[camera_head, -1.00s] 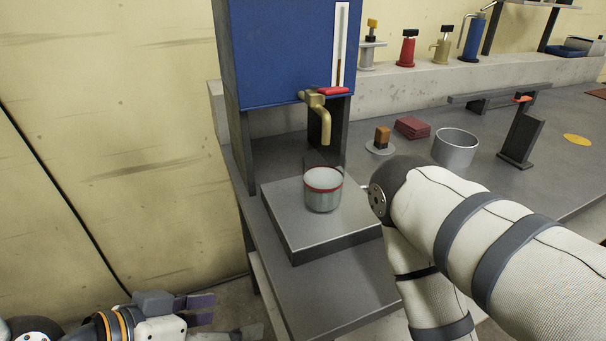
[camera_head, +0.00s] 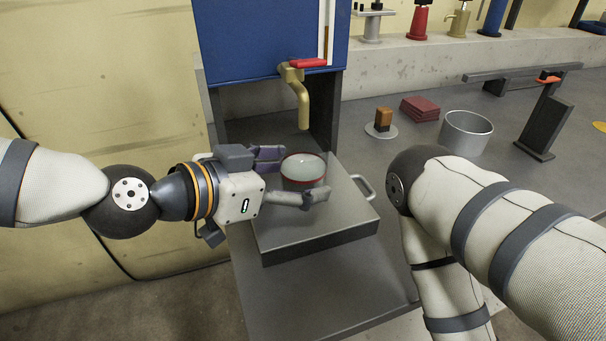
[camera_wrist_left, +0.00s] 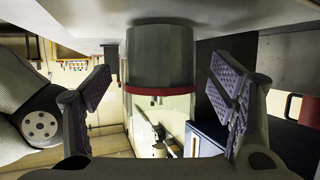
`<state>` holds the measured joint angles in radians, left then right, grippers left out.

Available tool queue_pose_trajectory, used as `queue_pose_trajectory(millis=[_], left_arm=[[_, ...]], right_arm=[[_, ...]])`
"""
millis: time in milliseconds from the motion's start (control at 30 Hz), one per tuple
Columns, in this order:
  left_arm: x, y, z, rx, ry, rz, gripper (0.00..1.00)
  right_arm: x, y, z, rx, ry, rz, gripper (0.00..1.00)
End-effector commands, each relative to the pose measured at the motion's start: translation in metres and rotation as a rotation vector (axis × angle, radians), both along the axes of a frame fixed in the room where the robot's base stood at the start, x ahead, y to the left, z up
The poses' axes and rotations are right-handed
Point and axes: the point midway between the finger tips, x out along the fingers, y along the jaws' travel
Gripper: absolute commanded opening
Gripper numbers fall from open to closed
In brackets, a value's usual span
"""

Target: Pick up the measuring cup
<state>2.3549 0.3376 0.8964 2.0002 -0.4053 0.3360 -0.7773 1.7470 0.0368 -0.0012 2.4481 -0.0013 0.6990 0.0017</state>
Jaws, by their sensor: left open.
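The measuring cup (camera_head: 303,169) is a clear round vessel with a red band near its rim and grey contents. It stands upright on the grey platform (camera_head: 320,225) below the brass tap (camera_head: 298,95). My left gripper (camera_head: 294,177) comes in from the left, open, with one finger on the far side of the cup and one on the near side. In the left wrist view the cup (camera_wrist_left: 160,65) sits between the two spread fingers (camera_wrist_left: 158,98), with a visible gap on each side. My right arm shows at the right, but its gripper is not visible.
The blue tank (camera_head: 265,35) stands behind the platform. A metal loop (camera_head: 365,187) is at the platform's right side. A metal pot (camera_head: 466,132), red blocks (camera_head: 420,108) and a dark stand (camera_head: 545,125) are farther right on the bench.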

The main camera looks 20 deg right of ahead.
Motion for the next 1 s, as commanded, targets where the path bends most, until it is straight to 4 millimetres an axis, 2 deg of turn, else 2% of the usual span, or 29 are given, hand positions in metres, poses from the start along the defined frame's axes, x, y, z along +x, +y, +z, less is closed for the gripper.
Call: queue_pose_trajectory(millis=[100,333,367,600,667,700,1000], left_arm=[[0.007,-0.015,-0.008,0.0,0.002,-0.001,0.77],[0.008,-0.019,-0.008,0.0,0.0,0.0,0.77],[0.008,-0.018,-0.008,0.0,0.0,0.0,0.75],[0.008,-0.018,-0.008,0.0,0.0,0.0,0.21],[0.008,-0.018,-0.008,-0.001,-0.001,0.001,0.18],[0.008,-0.018,-0.008,-0.001,-0.001,0.001,0.13],[0.008,-0.018,-0.005,0.0,-0.002,0.001,0.13]], right_arm=[[-0.002,0.0,-0.002,0.0,0.005,0.0,0.4],[-0.001,0.0,-0.002,0.0,0.004,0.0,0.4],[-0.001,0.0,-0.002,0.0,0.004,0.0,0.4],[-0.001,0.0,-0.002,0.0,0.004,0.0,0.4],[-0.001,0.0,-0.002,0.0,0.004,0.0,0.4],[-0.001,0.0,-0.002,0.0,0.004,0.0,0.4],[-0.001,0.0,-0.001,0.0,0.004,0.0,0.4]])
